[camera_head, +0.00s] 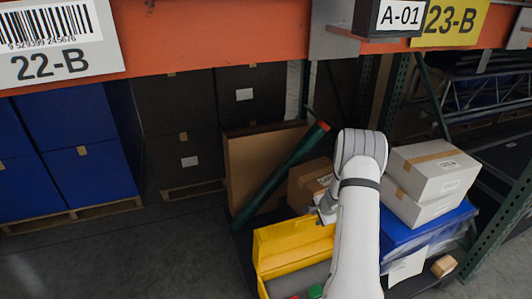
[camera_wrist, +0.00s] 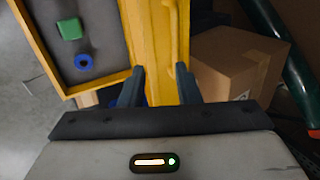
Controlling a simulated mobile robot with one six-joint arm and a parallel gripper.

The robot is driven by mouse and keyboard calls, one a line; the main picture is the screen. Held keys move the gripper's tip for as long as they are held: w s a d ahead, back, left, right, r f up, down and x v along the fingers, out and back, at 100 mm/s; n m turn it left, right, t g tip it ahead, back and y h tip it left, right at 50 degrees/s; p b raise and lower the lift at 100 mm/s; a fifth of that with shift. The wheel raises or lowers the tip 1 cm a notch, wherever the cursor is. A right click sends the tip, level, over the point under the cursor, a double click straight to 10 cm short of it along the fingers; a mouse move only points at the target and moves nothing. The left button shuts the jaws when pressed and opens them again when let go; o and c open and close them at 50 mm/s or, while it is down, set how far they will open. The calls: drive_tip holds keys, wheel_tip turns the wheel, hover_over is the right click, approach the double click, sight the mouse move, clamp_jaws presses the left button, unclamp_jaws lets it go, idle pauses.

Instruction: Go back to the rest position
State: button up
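A yellow tote (camera_head: 292,238) stands open at the bottom middle of the head view, with a grey inner lining and red and green items at the lower edge. In the wrist view, its yellow wall (camera_wrist: 152,35) runs up the middle, and a green block (camera_wrist: 70,28) and a blue ring (camera_wrist: 84,61) lie on the grey surface at left. My gripper (camera_wrist: 160,72) has its two dark fingers apart, with yellow showing between them. I cannot tell whether they touch the tote. In the head view my white arm hides part of the gripper and tote.
A cardboard box (camera_head: 309,184) and a leaning green tube (camera_head: 283,172) are behind the tote. White boxes (camera_head: 432,170) sit on a blue tote (camera_head: 418,231) at right. An orange rack beam (camera_head: 215,38) crosses above. The floor (camera_head: 130,255) at left is clear.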

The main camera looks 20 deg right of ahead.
drive_tip(key=s+a+r+n+y, duration=0.1)
drive_tip(key=s+a+r+n, duration=0.35)
drive_tip(key=a+r, duration=0.65)
drive_tip(key=s+a+r+n+y, duration=0.1)
drive_tip(key=s+a+r+n, duration=0.4)
drive_tip(key=r, duration=1)
drive_tip(key=s+a+r+n, duration=0.2)
drive_tip(key=s+a+r, duration=0.1)
drive_tip(key=s, duration=0.5)
drive_tip(key=s+a+r+n+g+h, duration=0.1)
drive_tip(key=s+a+r+n, duration=0.2)
drive_tip(key=s, duration=0.5)
drive_tip(key=s+a+r+n+g+h, duration=0.1)
drive_tip(key=s+a+r+n, duration=0.1)
drive_tip(key=s, duration=0.6)
drive_tip(key=shift+s+a+r+n, duration=0.3)
drive_tip(key=shift+a+r, duration=0.45)
drive_tip(key=shift+a, duration=0.4)
